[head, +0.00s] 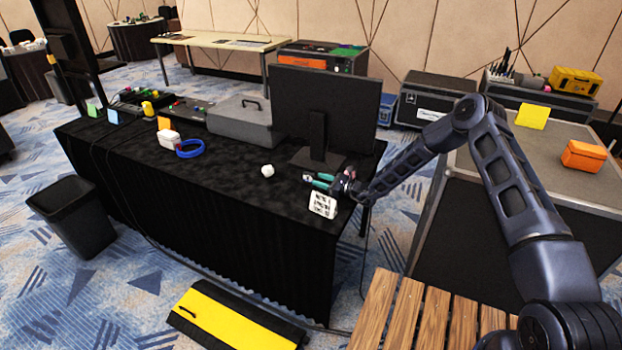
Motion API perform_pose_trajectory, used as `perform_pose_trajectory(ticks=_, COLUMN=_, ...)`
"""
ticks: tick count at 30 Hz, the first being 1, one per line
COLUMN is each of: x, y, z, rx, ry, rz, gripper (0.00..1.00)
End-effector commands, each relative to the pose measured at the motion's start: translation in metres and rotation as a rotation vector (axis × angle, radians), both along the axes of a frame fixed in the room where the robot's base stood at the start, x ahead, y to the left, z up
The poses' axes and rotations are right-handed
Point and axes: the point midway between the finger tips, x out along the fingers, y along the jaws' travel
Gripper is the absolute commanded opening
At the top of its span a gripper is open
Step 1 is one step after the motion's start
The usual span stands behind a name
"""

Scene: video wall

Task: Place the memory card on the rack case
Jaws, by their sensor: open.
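My gripper (317,182) is low over the right end of the black-draped table (225,190), beside the monitor's foot. Its jaws are open, with green-tipped fingers. I cannot make out a memory card; it may be too small to tell or hidden by the gripper. A large dark case with a grey top and metal edges, which looks like the rack case (535,150), stands at the right behind my arm. A yellow card (532,116) and an orange box (583,155) are on its top.
A black monitor (325,100) stands close behind my gripper. A white patterned card (322,204) is at the table's front corner, and a small white object (267,171) lies left of it. A wooden slatted surface (410,310) and a yellow-black ramp (230,322) are in front.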

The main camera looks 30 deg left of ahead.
Motion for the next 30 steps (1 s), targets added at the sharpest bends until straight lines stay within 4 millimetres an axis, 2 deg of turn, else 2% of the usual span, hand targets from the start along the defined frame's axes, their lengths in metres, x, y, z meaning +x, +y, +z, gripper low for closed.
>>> perform_pose_trajectory(ticks=6, x=0.000, y=-0.001, z=0.043, rx=0.001, ry=-0.001, rz=0.000, gripper=0.41)
perform_pose_trajectory(ticks=12, x=0.000, y=-0.001, z=0.070, rx=0.000, ry=-0.001, rz=0.000, gripper=0.41)
perform_pose_trajectory(ticks=18, x=0.000, y=-0.001, z=0.079, rx=0.000, ry=0.000, rz=0.001, gripper=0.41)
perform_pose_trajectory(ticks=26, x=0.000, y=-0.002, z=0.082, rx=-0.001, ry=-0.004, rz=0.003, gripper=0.41)
perform_pose_trajectory(ticks=30, x=0.000, y=-0.011, z=0.101, rx=-0.008, ry=-0.059, rz=0.031, gripper=0.41)
